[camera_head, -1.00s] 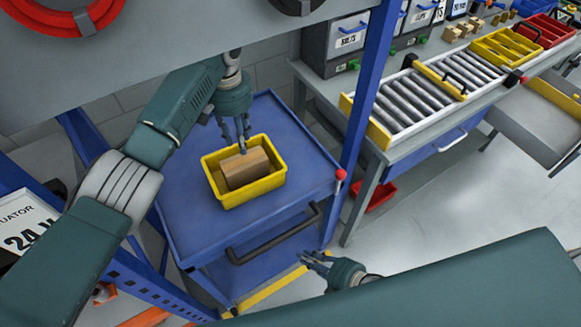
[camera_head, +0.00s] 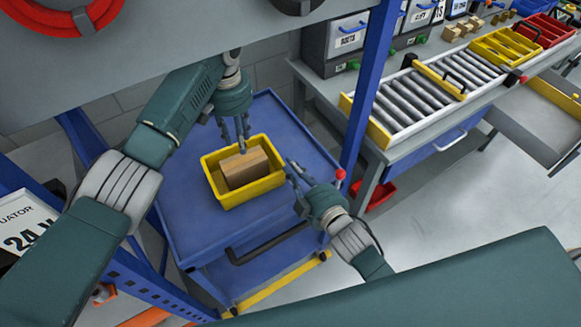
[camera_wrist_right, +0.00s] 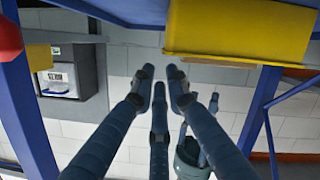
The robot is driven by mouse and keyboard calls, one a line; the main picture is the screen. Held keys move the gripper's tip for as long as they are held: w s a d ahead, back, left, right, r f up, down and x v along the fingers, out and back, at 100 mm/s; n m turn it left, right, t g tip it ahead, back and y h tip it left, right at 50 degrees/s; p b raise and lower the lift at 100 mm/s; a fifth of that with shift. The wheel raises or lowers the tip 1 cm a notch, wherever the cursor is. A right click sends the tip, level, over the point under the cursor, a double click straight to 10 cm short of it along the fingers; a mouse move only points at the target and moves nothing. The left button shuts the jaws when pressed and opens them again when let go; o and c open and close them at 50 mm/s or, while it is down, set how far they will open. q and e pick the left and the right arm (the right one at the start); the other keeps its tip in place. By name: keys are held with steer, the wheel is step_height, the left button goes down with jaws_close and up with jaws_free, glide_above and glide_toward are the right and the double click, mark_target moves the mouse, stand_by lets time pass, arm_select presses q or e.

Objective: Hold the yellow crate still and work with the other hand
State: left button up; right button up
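The yellow crate (camera_head: 226,201) stands on the blue cart top with a brown box (camera_head: 246,168) inside it. In the right wrist view the crate (camera_wrist_right: 238,35) shows at the upper right. My left gripper (camera_head: 239,142) points down at the crate's back rim, its fingertips at the wall beside the brown box. Whether its fingers are closed on the rim is not clear. My right gripper (camera_head: 294,180) is to the right of the crate, apart from it. It is open and empty, with a gap between its fingertips (camera_wrist_right: 161,74) in the right wrist view.
The blue cart (camera_head: 190,225) has free room left of and in front of the crate, and a black handle (camera_head: 265,245) at its front. A blue post (camera_head: 368,95) stands right of it. A bench with a roller track (camera_head: 425,95) and yellow bins (camera_head: 505,48) is further right.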

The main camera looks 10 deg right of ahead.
steer(key=w+a+f+m, duration=0.1)
steer(key=w+m, duration=0.1)
steer(key=w, duration=0.1)
steer(key=w+a+f+m+g, duration=0.1)
steer(key=w+m, duration=0.1)
steer(key=w, duration=0.1)
steer(key=w+a+f+m+g, duration=0.1)
steer(key=w+f+m, duration=0.1)
steer(key=w, duration=0.2)
steer(key=shift+a+f, duration=0.1)
steer(key=shift+a, duration=0.05)
stand_by(0.3)
jaws_close()
stand_by(0.3)
